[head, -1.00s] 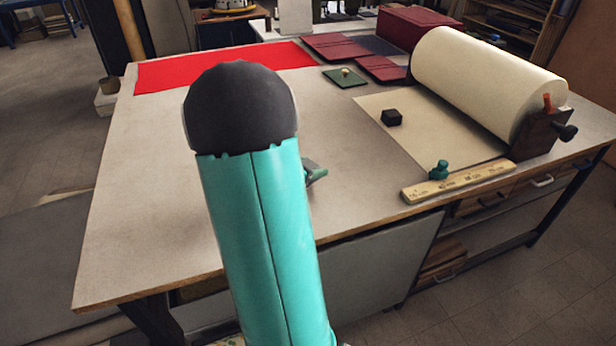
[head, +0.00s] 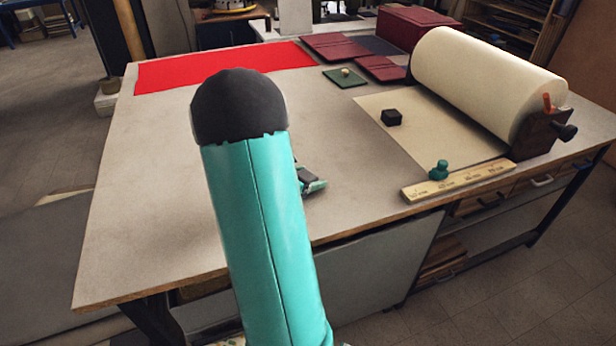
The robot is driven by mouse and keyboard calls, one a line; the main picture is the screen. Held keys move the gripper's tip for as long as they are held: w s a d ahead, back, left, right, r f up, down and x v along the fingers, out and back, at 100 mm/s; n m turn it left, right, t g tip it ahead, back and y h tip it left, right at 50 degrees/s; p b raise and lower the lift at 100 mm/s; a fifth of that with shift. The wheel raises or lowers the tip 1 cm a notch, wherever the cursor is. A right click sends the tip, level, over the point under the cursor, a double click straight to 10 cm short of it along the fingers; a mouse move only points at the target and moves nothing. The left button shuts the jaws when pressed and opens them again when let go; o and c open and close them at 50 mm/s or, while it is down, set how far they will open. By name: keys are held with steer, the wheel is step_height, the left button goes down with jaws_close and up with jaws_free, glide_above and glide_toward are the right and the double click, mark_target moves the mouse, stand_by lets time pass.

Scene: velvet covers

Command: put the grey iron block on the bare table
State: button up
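A dark, nearly black block (head: 391,117) sits upright on the cream paper sheet (head: 455,138) at the right of the table. It is the only block I can make out; I cannot tell whether it is the grey iron one. The bare grey table top (head: 145,190) spreads across the left and middle. My gripper (head: 314,183) shows only in part, past the right side of my teal arm, over the table's front middle. The arm hides the rest of it. I cannot tell whether it is open or holds anything. It is apart from the dark block.
A big cream paper roll (head: 485,85) stands at the right. A wooden ruler (head: 470,180) with a teal knob (head: 439,170) lies at the front.

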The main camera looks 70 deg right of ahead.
steer(key=shift+o, duration=0.5)
steer(key=shift+r, duration=0.1)
steer(key=shift+r, duration=0.15)
steer(key=v, duration=1.2)
steer(key=shift+w+a, duration=0.1)
steer(key=shift+a, duration=0.05)
steer(key=a+r+m+t+y, duration=0.3)
steer(key=a+r+m+y, duration=0.1)
steer(key=a, duration=0.9)
steer(key=a+r+m+t+y, duration=0.4)
steer(key=a+m, duration=0.1)
steer(key=a, duration=0.8)
steer(key=a+r+m+t+y, duration=0.3)
steer(key=a+r+m+y, duration=0.1)
steer(key=a, duration=0.9)
steer(key=shift+w+a+r+m+t, duration=0.25)
steer(key=shift+w+a+m+t, duration=0.05)
steer(key=shift+a, duration=0.1)
